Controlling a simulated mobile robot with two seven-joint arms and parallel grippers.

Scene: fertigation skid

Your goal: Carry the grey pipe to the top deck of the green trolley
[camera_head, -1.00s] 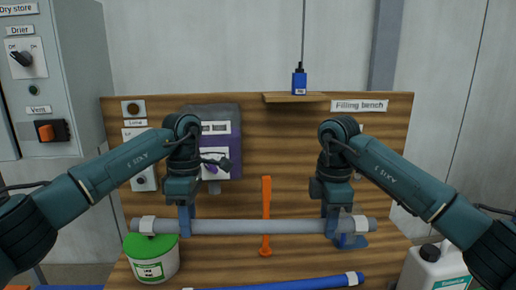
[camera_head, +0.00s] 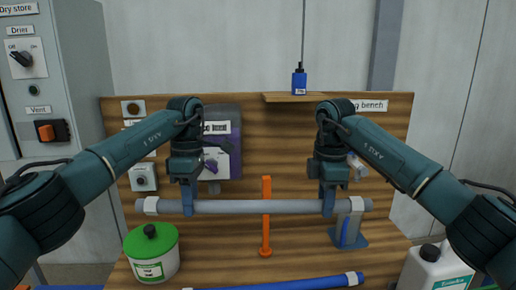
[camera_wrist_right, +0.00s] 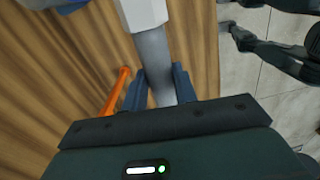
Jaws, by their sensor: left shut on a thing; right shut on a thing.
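The grey pipe (camera_head: 258,207) lies level across the head view, with a white band near each end. My left gripper (camera_head: 188,208) is shut on it near its left end. My right gripper (camera_head: 328,207) is shut on it near its right end. The pipe is held above the wooden bench, in front of an orange post. In the right wrist view the pipe (camera_wrist_right: 153,60) runs between the two fingers of my right gripper (camera_wrist_right: 158,85). The green trolley is not in view.
The orange post (camera_head: 266,235) stands behind the pipe. A green-lidded tub (camera_head: 152,258) is at lower left, a blue pipe (camera_head: 290,283) at the front. A blue stand (camera_head: 348,238) and a white canister (camera_head: 437,270) are at right. A grey cabinet (camera_head: 75,75) stands at far left.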

